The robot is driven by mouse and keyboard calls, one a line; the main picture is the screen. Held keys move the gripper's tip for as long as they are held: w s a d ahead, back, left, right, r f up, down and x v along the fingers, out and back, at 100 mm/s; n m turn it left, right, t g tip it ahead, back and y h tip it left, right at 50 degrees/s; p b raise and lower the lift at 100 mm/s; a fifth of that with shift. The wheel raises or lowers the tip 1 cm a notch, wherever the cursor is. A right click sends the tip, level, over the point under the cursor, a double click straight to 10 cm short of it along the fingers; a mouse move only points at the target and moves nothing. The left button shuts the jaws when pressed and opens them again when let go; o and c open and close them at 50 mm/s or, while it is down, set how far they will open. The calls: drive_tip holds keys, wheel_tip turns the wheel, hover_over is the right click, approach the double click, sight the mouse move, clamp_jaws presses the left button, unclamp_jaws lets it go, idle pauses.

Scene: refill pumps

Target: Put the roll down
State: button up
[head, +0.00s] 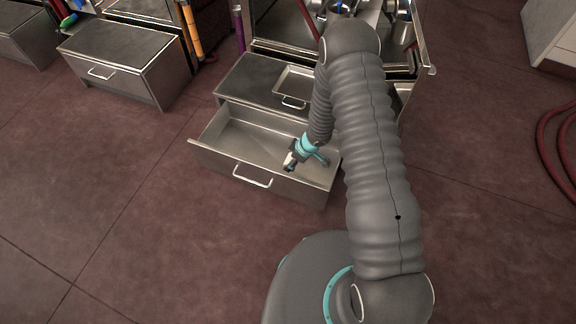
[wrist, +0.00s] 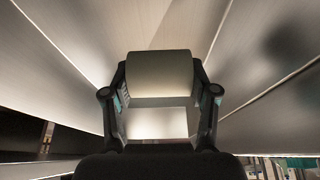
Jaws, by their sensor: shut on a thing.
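The roll (wrist: 160,74) is a pale cylinder in the middle of the wrist view, lying crosswise between the two dark fingers. My gripper (wrist: 160,88) is shut on it, with a finger at each end. In the head view my gripper (head: 291,161) is low over the right part of an open metal drawer (head: 225,145). The roll is too small there to make out clearly. I cannot tell whether the roll touches the drawer floor.
The drawer's left part looks empty. A front panel with a handle (head: 252,177) borders it on the near side. A closed cabinet top (head: 247,82) with a shallow metal tray (head: 296,82) is behind it. Another drawer unit (head: 122,58) stands at left, and a red hose (head: 548,150) at right.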

sight(292, 173)
drive_tip(key=shift+f+b, duration=0.4)
drive_tip(key=shift+f, duration=2.25)
drive_tip(key=shift+f, duration=0.1)
drive_tip(key=shift+f, duration=0.1)
drive_tip(key=o, duration=1.3)
drive_tip(key=shift+r, duration=0.3)
drive_tip(key=p+v, duration=0.2)
drive_tip(key=v, duration=0.9)
drive_tip(key=shift+s+d+r, duration=0.1)
drive_tip(key=shift+d+r, duration=0.05)
drive_tip(key=shift+r, duration=0.25)
